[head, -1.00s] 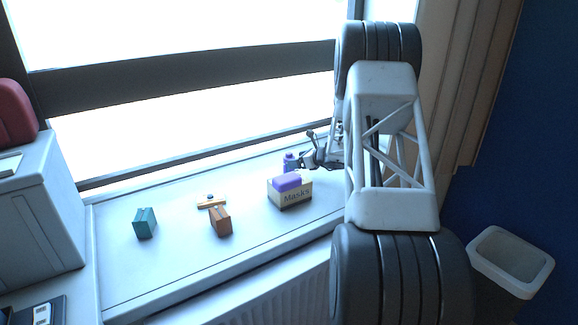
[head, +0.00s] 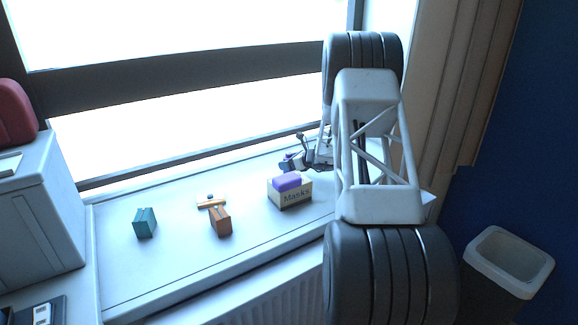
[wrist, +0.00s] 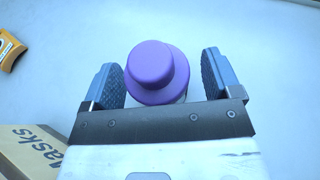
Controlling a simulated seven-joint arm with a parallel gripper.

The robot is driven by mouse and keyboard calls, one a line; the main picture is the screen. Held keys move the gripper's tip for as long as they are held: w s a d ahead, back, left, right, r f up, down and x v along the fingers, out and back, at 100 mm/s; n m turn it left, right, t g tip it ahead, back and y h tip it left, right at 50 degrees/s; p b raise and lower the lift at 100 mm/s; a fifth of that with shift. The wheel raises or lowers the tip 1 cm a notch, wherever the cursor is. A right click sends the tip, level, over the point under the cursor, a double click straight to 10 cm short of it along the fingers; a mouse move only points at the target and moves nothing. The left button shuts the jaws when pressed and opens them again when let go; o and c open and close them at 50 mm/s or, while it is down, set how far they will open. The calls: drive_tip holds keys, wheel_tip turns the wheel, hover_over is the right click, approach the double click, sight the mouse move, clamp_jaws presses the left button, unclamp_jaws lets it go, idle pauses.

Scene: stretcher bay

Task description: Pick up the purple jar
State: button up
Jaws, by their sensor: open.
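The purple jar (wrist: 155,72) is in the wrist view with its round lid facing the camera. It stands between the two blue-padded fingers of my gripper (wrist: 163,80), with a gap on each side. My gripper is open. In the head view my gripper (head: 298,160) is low over the sill, behind the masks box, and the jar is mostly hidden by it there.
A masks box (head: 293,198) with a purple top stands close to my gripper; its corner shows in the wrist view (wrist: 28,150). An orange block (head: 220,222), a teal block (head: 145,223) and a small orange-and-white item (head: 211,202) lie left on the sill (head: 180,255).

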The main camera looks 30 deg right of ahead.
drive_tip(key=c, duration=1.1)
drive_tip(key=shift+r, duration=0.2)
drive_tip(key=shift+r, duration=4.85)
